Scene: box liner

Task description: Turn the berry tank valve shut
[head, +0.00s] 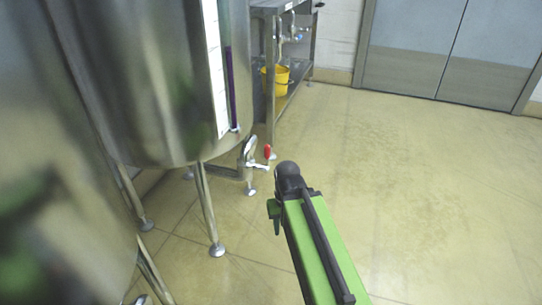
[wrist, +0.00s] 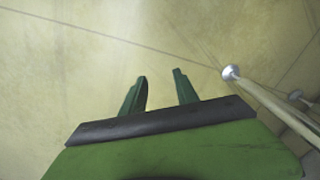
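A large steel tank (head: 150,80) stands on legs at the left in the head view, with a sight strip (head: 229,90) showing dark purple on its front. A small valve with a red handle (head: 267,152) sits on the outlet low beside the tank. The handle looks roughly upright, but it is too small to tell more. My gripper (wrist: 159,85) has its two green fingers apart with only floor between them in the wrist view. In the head view my gripper (head: 274,214) is nearer than the valve and apart from it. The valve is not in the wrist view.
A second steel tank (head: 50,180) fills the near left. A tank leg (head: 207,205) stands left of my arm, and a leg (wrist: 262,92) shows at the right in the wrist view. A metal table with a yellow bucket (head: 275,79) stands behind. Floor at right is clear.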

